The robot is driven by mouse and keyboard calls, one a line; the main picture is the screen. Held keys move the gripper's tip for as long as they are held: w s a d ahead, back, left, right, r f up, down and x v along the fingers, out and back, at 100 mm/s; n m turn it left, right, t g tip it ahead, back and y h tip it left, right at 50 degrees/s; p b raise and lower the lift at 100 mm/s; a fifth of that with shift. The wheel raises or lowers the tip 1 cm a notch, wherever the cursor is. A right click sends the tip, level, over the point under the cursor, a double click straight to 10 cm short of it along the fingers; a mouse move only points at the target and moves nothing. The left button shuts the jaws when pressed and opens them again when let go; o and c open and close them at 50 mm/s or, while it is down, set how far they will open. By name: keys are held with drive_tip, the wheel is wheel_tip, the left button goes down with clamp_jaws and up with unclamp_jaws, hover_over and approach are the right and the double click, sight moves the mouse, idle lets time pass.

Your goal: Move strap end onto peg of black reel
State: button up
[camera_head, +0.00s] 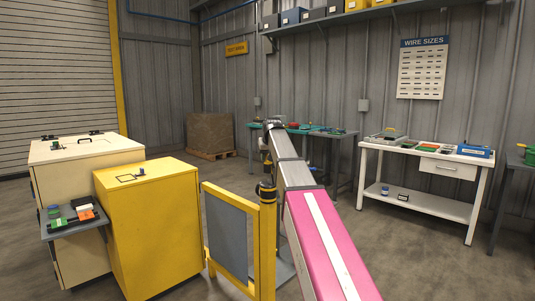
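I cannot make out a strap end, a black reel or its peg in the head view. Small items lie on a grey side shelf (60,232) at the left, among them an orange-and-black item (84,215) and a green one; they are too small to identify. My pink arm (325,250) with a white stripe runs from the bottom right up to the middle, over the floor. Its grey far part (293,172) ends near the back benches. No gripper fingers show.
A yellow cabinet (150,235) and a cream cabinet (85,152) stand at the left. A yellow-framed panel (228,232) stands left of my arm. A white bench (430,210) with trays stands right, a teal-topped bench (312,132) behind. Floor between my arm and the white bench is clear.

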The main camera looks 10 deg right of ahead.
sight(268, 162)
drive_tip(key=shift+f, duration=2.15)
drive_tip(key=shift+f, duration=0.45)
drive_tip(key=o, duration=1.1)
drive_tip(key=a+v, duration=0.1)
drive_tip(key=v, duration=1)
drive_tip(key=s+f+g, duration=0.1)
drive_tip(key=s+f, duration=0.3)
drive_tip(key=f, duration=0.6)
drive_tip(key=s+f+g, duration=0.1)
drive_tip(key=s+f, duration=0.4)
drive_tip(key=f, duration=0.5)
drive_tip(key=s+f+g, duration=0.1)
drive_tip(key=s+f, duration=0.3)
drive_tip(key=f, duration=0.6)
drive_tip(key=s+f+g, duration=0.1)
drive_tip(key=s+f, duration=0.5)
drive_tip(key=s+f+g, duration=0.1)
drive_tip(key=s+f, duration=0.6)
drive_tip(key=s+f+g, duration=0.1)
drive_tip(key=s+f, duration=0.5)
drive_tip(key=shift+s+d+f+m+h, duration=0.2)
drive_tip(key=shift+s+d+m+h, duration=0.1)
drive_tip(key=shift+s+m, duration=0.1)
